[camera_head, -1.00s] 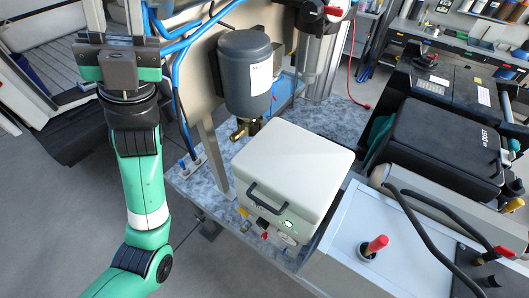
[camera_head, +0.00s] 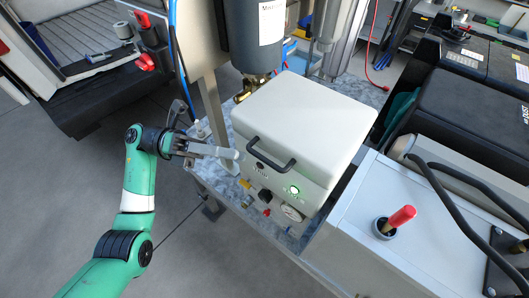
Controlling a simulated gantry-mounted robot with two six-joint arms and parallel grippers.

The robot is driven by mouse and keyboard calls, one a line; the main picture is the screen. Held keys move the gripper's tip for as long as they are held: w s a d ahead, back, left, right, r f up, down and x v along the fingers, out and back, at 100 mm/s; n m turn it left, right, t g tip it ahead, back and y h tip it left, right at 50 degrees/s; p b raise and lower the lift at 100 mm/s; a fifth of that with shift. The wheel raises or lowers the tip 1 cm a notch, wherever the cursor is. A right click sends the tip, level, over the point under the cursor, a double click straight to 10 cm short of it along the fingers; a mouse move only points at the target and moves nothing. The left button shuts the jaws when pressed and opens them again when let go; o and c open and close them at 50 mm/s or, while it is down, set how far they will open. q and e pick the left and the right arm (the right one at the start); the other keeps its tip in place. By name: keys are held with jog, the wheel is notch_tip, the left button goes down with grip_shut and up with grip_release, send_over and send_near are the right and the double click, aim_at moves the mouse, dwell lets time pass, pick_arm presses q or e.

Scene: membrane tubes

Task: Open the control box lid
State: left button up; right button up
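The control box (camera_head: 259,189) is an off-white box on the speckled grey bench. Its lid (camera_head: 305,117) is down, with a black handle (camera_head: 271,156) along its front edge. The box's front has a green-lit button (camera_head: 294,190), a round gauge (camera_head: 291,213) and small fittings. My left gripper (camera_head: 232,158) is at the box's left side, its pale fingers pointing right toward the box's front left corner, left of the handle. I cannot tell whether the fingertips touch the box or how far apart they are. My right gripper is out of view.
A dark grey cylinder with a brass fitting (camera_head: 249,88) hangs just behind the box. A metal post (camera_head: 212,108) stands behind my gripper. To the right is a light grey cabinet (camera_head: 400,225) with a red-handled item (camera_head: 400,219). Open floor lies at the front left.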

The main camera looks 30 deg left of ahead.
aim_at(265, 158)
pick_arm(q)
jog(key=p+x, duration=0.1)
jog(key=x, duration=0.6)
jog(key=shift+d+r, duration=0.1)
jog(key=shift+d, duration=0.1)
grip_shut()
dwell(1.0)
